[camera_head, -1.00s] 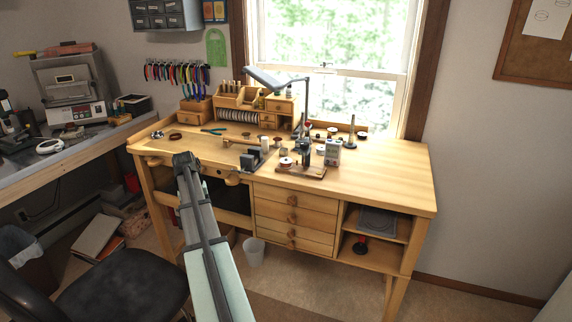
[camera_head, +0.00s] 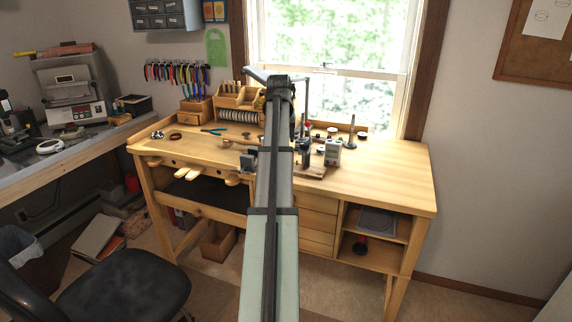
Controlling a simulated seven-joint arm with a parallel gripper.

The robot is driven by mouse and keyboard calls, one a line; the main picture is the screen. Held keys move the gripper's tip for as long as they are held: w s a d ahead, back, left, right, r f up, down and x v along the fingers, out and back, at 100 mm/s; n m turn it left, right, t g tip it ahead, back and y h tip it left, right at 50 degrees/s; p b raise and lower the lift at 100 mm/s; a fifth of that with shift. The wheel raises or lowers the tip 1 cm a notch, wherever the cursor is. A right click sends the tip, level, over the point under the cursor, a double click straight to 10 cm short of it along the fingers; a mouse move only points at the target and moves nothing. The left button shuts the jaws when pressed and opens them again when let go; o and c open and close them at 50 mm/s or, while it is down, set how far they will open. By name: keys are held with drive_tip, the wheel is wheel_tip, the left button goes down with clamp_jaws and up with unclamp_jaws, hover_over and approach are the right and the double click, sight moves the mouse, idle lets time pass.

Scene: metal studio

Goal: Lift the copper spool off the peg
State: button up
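My arm rises from the bottom of the head view, and its dark end with my gripper (camera_head: 281,84) is over the back of the wooden bench (camera_head: 390,180). The fingers are too small and too hidden by the arm to show whether they are open or shut. I cannot pick out the copper spool for certain; the middle of the bench, where several small spools stood, is mostly behind my arm. Right of the arm, a thin upright peg on a dark base (camera_head: 351,132) stands near the window. Small dark discs or spools (camera_head: 332,131) are beside it.
A grey boxy meter (camera_head: 333,152) and a dark upright tool (camera_head: 304,152) stand just right of my arm. A lamp (camera_head: 307,95) and a wooden organizer (camera_head: 232,103) are at the back. The bench's right end is clear.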

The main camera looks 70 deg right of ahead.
drive_tip(key=x, duration=0.8)
drive_tip(key=shift+s+d+f, duration=0.1)
drive_tip(key=shift+s+d, duration=0.15)
drive_tip(key=shift+d, duration=0.05)
drive_tip(key=shift+d+x, duration=0.2)
drive_tip(key=shift+x, duration=2.45)
drive_tip(key=shift+s, duration=0.1)
drive_tip(key=shift+c, duration=0.4)
drive_tip(key=c, duration=0.7)
